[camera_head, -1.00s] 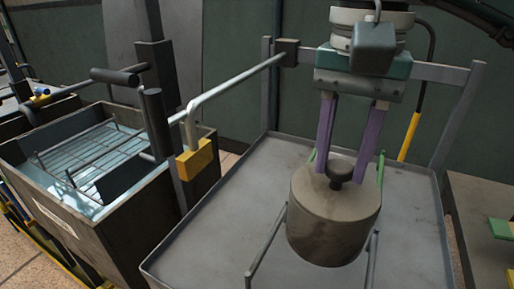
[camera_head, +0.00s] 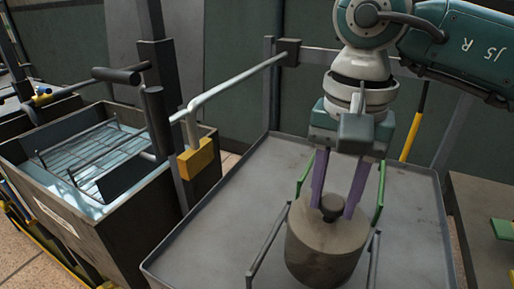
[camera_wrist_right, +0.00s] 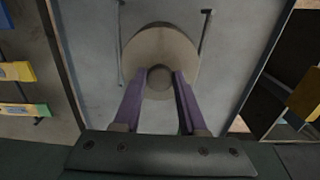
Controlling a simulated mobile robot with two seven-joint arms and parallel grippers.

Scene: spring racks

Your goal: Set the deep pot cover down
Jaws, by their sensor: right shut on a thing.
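The deep pot cover (camera_head: 322,256) is a grey-brown, drum-shaped lid with a dark round knob (camera_head: 334,203) on top. My right gripper (camera_head: 335,210) comes from above, its purple fingers shut on the knob. The cover hangs upright over the grey tray (camera_head: 215,235), between bent side rails (camera_head: 268,245) of a spring rack. I cannot tell whether its underside touches anything. In the right wrist view, the cover (camera_wrist_right: 182,50) shows from above, with the fingers (camera_wrist_right: 162,82) on both sides of its knob. My left gripper is not in view.
A dark basin (camera_head: 95,240) with a wire grid (camera_head: 95,155) stands at left. A grey lever with a yellow block (camera_head: 195,160) rises between basin and tray. Another surface (camera_head: 485,235) with a green piece lies at right. The tray's left and right parts are clear.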

